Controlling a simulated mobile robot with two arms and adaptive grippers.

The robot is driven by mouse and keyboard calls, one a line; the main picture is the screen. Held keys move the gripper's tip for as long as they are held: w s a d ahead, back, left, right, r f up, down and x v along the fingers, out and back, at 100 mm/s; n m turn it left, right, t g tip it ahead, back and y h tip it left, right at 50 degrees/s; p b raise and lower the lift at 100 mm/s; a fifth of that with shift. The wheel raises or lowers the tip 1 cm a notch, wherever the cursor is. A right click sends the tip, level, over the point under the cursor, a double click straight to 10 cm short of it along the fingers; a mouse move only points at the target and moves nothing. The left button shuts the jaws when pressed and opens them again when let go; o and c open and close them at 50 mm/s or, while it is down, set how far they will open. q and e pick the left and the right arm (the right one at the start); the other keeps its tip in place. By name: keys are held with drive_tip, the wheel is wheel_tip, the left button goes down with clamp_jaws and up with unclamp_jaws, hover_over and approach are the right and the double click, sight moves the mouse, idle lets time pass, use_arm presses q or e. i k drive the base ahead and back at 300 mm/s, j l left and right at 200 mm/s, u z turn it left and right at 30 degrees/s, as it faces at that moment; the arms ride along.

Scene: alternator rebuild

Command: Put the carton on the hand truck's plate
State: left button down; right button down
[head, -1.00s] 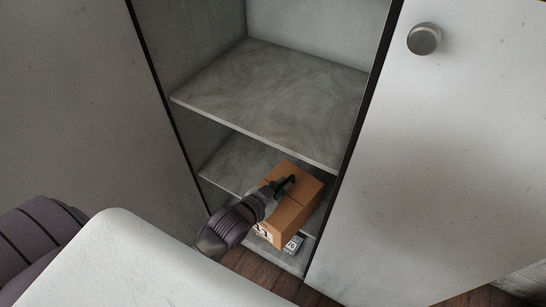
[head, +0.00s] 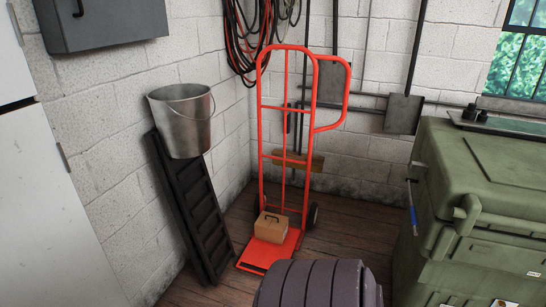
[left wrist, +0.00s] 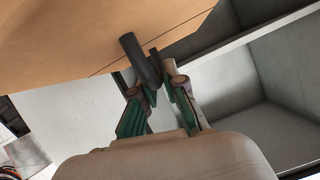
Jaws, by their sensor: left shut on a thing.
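The red hand truck (head: 285,140) stands upright in the corner in the head view. Its red plate (head: 262,252) lies low at the front, and a small brown carton with a dark handle (head: 271,228) sits on the back of the plate. In the left wrist view my left gripper (left wrist: 158,80) is shut on the dark handle (left wrist: 138,55) of a brown carton (left wrist: 80,35), whose large face fills the upper left. The head view does not show this held carton or the left gripper. My right gripper is in neither view.
A dark ramp-like rack (head: 190,210) leans left of the truck, below a metal bucket (head: 182,120). A green case (head: 480,190) stands at the right. Wooden floor is free between truck and case. Grey cabinet walls (left wrist: 285,130) lie right of the held carton.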

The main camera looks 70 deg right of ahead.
sight(266, 255)
drive_tip(key=k+z, duration=0.2)
drive_tip(key=z, duration=0.15)
drive_tip(key=k+l+z, duration=0.1)
drive_tip(key=z, duration=0.2)
drive_tip(key=k+z, duration=0.1)
drive_tip(key=z, duration=1.55)
drive_tip(key=i+z, duration=0.35)
drive_tip(key=i+j+z, duration=0.15)
drive_tip(key=i+z, duration=0.2)
drive_tip(key=i, duration=0.2)
